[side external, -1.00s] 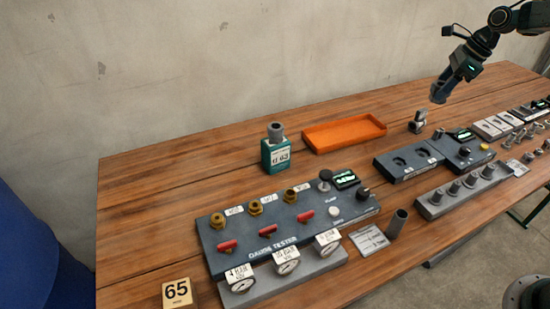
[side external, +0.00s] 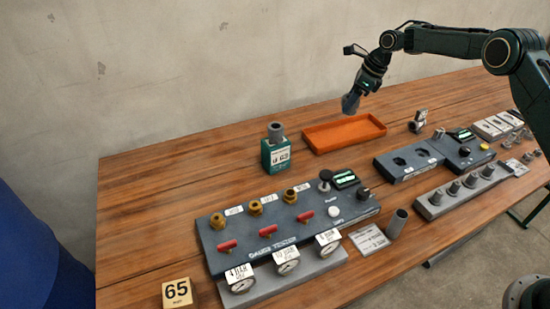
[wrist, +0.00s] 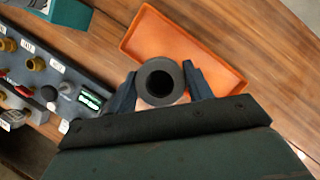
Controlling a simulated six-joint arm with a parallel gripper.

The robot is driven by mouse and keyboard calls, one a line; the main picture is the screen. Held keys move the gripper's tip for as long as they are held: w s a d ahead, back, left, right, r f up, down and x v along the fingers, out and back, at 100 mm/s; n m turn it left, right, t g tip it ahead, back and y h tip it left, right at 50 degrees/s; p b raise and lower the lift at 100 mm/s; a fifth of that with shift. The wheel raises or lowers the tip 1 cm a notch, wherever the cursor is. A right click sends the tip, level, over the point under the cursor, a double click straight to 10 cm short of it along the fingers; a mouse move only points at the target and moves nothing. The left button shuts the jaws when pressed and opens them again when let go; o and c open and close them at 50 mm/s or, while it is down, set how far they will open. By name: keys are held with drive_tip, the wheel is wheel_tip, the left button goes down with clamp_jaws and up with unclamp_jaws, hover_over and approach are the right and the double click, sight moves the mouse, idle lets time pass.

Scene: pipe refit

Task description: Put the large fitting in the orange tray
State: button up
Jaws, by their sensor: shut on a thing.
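The orange tray (side external: 345,134) lies on the wooden table near its back edge, and I see no object lying in it. My gripper (side external: 351,103) is above the tray in the side view. In the wrist view my gripper (wrist: 160,88) is shut on a grey, hollow, round fitting (wrist: 160,80), with one finger on each side of it. The wrist view shows the orange tray (wrist: 150,32) behind and below the fitting. The fitting is mostly hidden by the fingers in the side view.
A teal block with a grey cylinder on top (side external: 276,148) stands left of the tray. The gauge tester panel (side external: 285,228) is in front. A grey tube (side external: 396,223) stands beside it. A small grey stand (side external: 418,121) is right of the tray.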

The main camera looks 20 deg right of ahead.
drive_tip(key=shift+f, duration=4)
drive_tip(key=shift+f, duration=0.6)
drive_tip(key=o, duration=1)
drive_tip(key=shift+d+r, duration=0.1)
drive_tip(key=shift+r, duration=0.75)
drive_tip(key=v, duration=1.1)
drive_tip(key=shift+s+r, duration=0.15)
drive_tip(key=shift+r, duration=0.05)
